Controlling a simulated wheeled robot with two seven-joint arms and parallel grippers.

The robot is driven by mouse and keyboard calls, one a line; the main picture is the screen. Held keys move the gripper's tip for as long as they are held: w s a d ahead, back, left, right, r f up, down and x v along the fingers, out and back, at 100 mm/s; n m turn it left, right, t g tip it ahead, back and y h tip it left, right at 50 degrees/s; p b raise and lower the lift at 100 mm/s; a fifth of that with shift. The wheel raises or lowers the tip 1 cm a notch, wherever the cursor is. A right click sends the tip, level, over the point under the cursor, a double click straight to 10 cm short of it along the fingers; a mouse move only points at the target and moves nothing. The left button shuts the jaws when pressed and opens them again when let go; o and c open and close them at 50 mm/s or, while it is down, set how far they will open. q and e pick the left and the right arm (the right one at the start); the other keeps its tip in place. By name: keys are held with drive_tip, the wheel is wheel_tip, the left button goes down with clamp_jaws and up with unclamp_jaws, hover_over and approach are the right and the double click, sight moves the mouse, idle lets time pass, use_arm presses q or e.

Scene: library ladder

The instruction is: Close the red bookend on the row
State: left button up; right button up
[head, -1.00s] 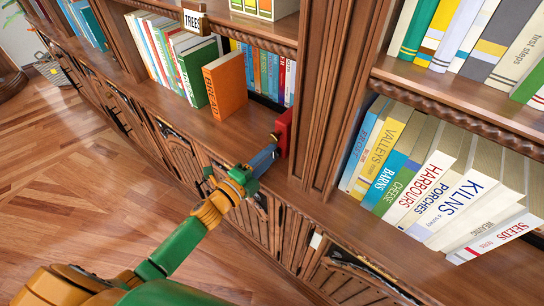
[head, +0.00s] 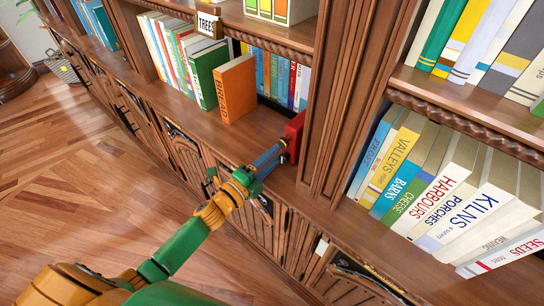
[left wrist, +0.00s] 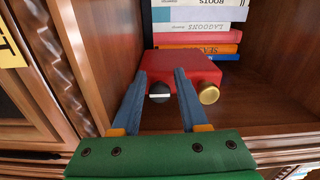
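The red bookend (head: 295,138) stands on the wooden shelf at the right end of its bay, beside the carved upright. In the left wrist view its red body (left wrist: 185,68) fills the middle, with a dark-and-white knob (left wrist: 160,92) and a gold knob (left wrist: 208,95) on its near face. My left gripper (head: 279,152) is at the bookend. Its two blue fingers (left wrist: 161,74) are apart, one on each side of the dark knob; whether they press it is unclear. The row of books (head: 275,72) stands behind and left of the bookend. My right gripper is not in view.
An orange book (head: 236,88) and a green book (head: 206,76) stand forward on the shelf, left of the bookend. Bare shelf (head: 245,125) lies between them and the bookend. The carved upright (head: 343,100) separates this bay from leaning books (head: 440,190) at right.

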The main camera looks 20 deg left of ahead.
use_arm(q)
drive_tip(key=shift+o, duration=1.3)
drive_tip(key=shift+f, duration=0.1)
